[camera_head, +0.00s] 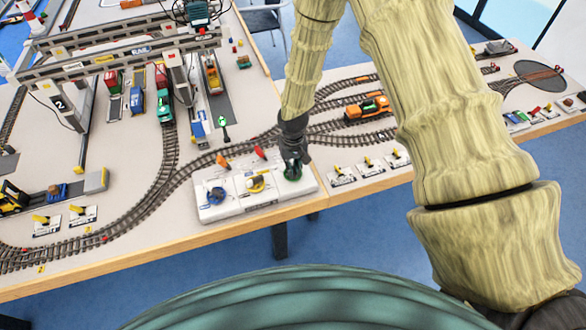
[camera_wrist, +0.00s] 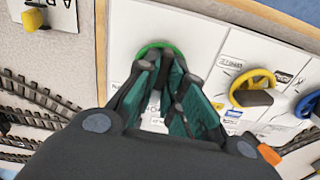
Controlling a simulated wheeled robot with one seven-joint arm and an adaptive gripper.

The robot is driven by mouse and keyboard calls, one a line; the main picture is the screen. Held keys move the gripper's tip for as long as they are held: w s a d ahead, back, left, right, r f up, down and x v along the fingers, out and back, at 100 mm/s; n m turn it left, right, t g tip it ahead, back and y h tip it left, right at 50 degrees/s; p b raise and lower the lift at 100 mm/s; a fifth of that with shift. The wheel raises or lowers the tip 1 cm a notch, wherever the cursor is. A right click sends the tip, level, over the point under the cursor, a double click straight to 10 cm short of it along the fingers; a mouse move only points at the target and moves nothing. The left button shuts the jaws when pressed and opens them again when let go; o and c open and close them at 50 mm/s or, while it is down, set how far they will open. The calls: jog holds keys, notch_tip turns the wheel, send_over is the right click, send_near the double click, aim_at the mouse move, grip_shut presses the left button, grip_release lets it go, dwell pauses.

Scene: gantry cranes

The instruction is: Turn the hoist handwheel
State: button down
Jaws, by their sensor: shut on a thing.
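A white control box (camera_head: 240,207) on the table's front part carries three handwheels in a row. The blue handwheel (camera_head: 216,196) is at the left, the yellow one (camera_head: 257,184) in the middle and the green one (camera_head: 293,174) at the right. My gripper (camera_head: 291,163) reaches down onto the green handwheel and is shut on it. In the wrist view, the green rim (camera_wrist: 158,47) shows around my fingertips (camera_wrist: 163,68), which hide much of the wheel. The labels are too small to tell which wheel is the hoist's.
An orange lever (camera_head: 222,160) and a red lever (camera_head: 260,153) stand at the box's back edge. Model tracks (camera_head: 172,182) run behind and left of it. An orange locomotive (camera_head: 367,108) is behind to the right. A gantry crane (camera_head: 120,52) stands at the back left.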

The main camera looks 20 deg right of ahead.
jog(key=n+b, duration=0.1)
jog(key=n, duration=0.4)
jog(key=shift+n+b, duration=0.3)
jog(key=n, duration=0.5)
jog(key=shift+b, duration=0.3)
jog(key=shift+d, duration=0.1)
jog(key=c, duration=1.5)
grip_release()
jog(key=shift+r, duration=0.1)
notch_tip(320, 180, up, 12)
jog(key=shift+f, duration=0.1)
